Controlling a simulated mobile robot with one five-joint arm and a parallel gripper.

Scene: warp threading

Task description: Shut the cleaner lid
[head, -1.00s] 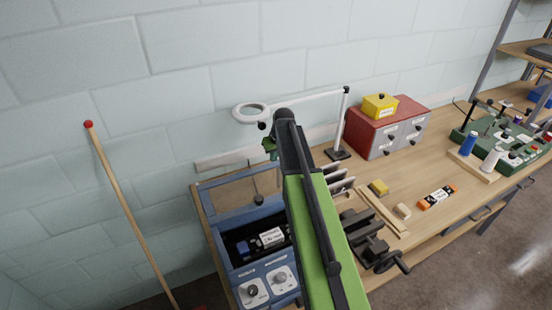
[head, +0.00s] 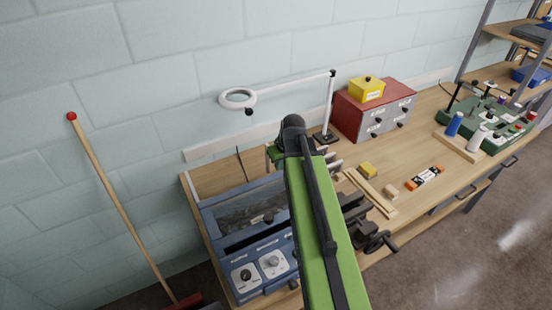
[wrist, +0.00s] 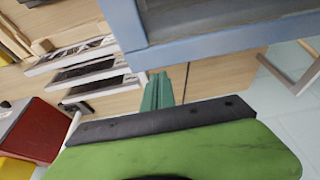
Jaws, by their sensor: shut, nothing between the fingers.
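The cleaner (head: 258,265) is a blue box with two dials on its front, on the left end of the bench in the head view. Its blue-framed lid (head: 243,208), with a clear window, lies lowered over the opening. A dark strip shows between the lid's front edge and the front panel, so I cannot tell if it is fully seated. My gripper (wrist: 158,92) is shut and empty. In the wrist view its green fingers point at the blue frame's edge (wrist: 195,48), close to it; contact is unclear. In the head view my arm hides most of the gripper.
A magnifier lamp (head: 238,98) stands behind my arm. To the right are a vise (head: 365,230), a red cabinet (head: 372,115) with a yellow box (head: 367,90), and small blocks. A broom (head: 120,200) leans on the wall at left.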

